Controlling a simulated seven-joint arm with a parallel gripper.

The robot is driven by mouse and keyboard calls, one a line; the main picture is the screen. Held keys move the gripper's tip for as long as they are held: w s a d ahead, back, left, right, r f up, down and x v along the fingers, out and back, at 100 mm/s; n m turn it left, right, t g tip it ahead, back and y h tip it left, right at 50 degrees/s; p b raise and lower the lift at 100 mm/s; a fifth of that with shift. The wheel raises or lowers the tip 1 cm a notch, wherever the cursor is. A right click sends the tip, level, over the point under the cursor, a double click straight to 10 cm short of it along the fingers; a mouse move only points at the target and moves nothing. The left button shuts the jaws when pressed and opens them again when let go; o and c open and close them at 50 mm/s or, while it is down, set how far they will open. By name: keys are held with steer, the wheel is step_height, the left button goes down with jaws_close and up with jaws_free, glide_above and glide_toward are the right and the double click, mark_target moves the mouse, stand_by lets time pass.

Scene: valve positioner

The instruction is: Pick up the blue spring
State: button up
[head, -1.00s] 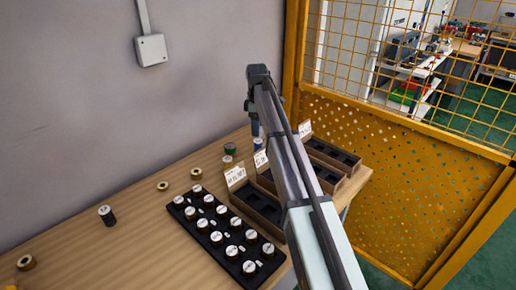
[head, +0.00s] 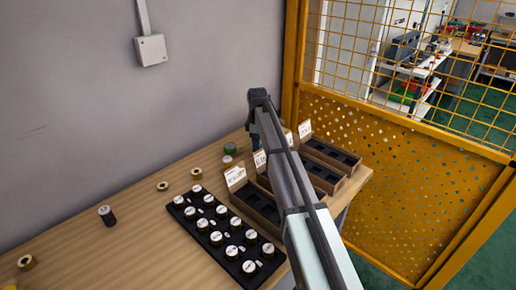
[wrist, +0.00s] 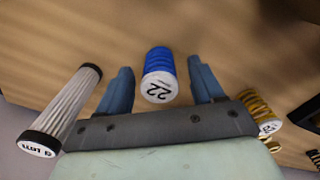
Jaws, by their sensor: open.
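The blue spring (wrist: 158,62) shows in the wrist view, a blue coil with a white end face marked 22. It sits between the two blue fingers of my gripper (wrist: 160,74), with a visible gap on each side. My gripper is open and not closed on it. In the head view my gripper (head: 252,130) is low over the back of the table, near the wall. I cannot make out the blue spring there; the arm likely covers it.
In the wrist view a white pleated cylinder (wrist: 65,108) lies left of the fingers and a gold spring (wrist: 258,110) right. In the head view a black tray of capped parts (head: 225,232) and labelled brown bins (head: 257,212) stand nearby. A yellow mesh fence (head: 400,175) bounds the right.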

steer(key=shift+c, duration=0.3)
steer(key=c, duration=1.1)
